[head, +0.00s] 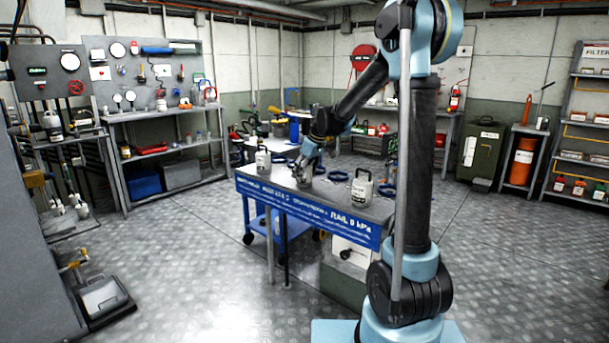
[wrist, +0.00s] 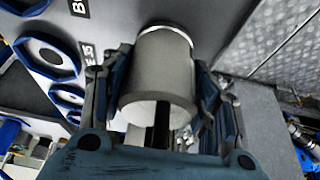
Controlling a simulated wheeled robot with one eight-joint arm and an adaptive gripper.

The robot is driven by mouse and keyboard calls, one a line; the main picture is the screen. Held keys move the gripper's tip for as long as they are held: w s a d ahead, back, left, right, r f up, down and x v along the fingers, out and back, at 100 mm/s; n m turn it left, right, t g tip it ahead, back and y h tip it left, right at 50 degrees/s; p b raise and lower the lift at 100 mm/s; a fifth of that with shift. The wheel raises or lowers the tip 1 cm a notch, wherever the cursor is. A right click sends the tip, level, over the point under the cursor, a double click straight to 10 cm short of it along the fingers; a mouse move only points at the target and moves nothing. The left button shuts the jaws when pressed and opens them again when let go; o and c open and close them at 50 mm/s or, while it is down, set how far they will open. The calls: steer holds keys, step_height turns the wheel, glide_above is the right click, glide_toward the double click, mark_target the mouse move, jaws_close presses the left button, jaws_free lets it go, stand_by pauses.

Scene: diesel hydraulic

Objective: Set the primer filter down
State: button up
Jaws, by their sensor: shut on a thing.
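The primer filter appears to be the grey cylinder (wrist: 160,68) with a pale end and a light rim, in the middle of the wrist view. My gripper (wrist: 153,80) is shut on it, one finger on each side. In the head view my gripper (head: 303,170) reaches down over the blue-fronted bench (head: 315,203), and the filter is small and partly hidden there. I cannot tell whether the filter touches the bench top.
A pale canister (head: 263,161) stands left of my gripper and another (head: 362,188) stands to the right. Blue-rimmed round holders (wrist: 45,57) lie beside the filter in the wrist view. Open floor (head: 190,235) lies left of the bench.

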steer(key=o, duration=1.2)
steer(key=shift+f, duration=0.1)
steer(key=shift+o, duration=0.2)
steer(key=v, duration=1.2)
steer(key=shift+d, duration=0.1)
